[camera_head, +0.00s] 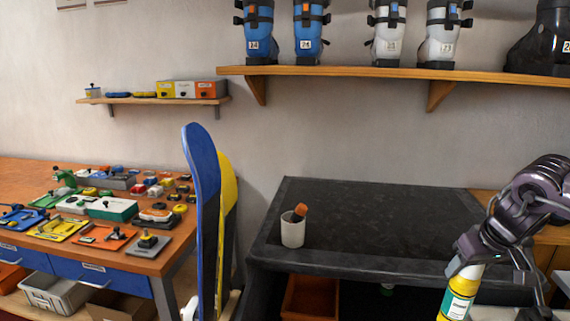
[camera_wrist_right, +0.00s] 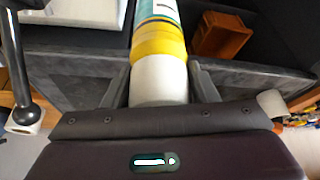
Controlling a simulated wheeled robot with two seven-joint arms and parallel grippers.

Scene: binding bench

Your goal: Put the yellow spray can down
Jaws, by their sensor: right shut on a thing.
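The yellow spray can (camera_head: 459,292) has a yellow body with a white and green label. It hangs from my right gripper (camera_head: 487,262) at the lower right of the head view, in front of the dark bench's front edge, slightly tilted. In the right wrist view the can (camera_wrist_right: 159,42) lies between the two fingers of my right gripper (camera_wrist_right: 160,84), which are shut on its white end. Its far end is cut off by the frame in both views. My left gripper is not in view.
The dark bench top (camera_head: 380,215) is mostly clear. A white cup (camera_head: 292,230) with an orange-brown item stands at its left. Blue and yellow skis (camera_head: 205,200) stand left of it. An orange-brown bin (camera_head: 310,298) sits below. A wooden table (camera_head: 20,172) holds many small tools.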

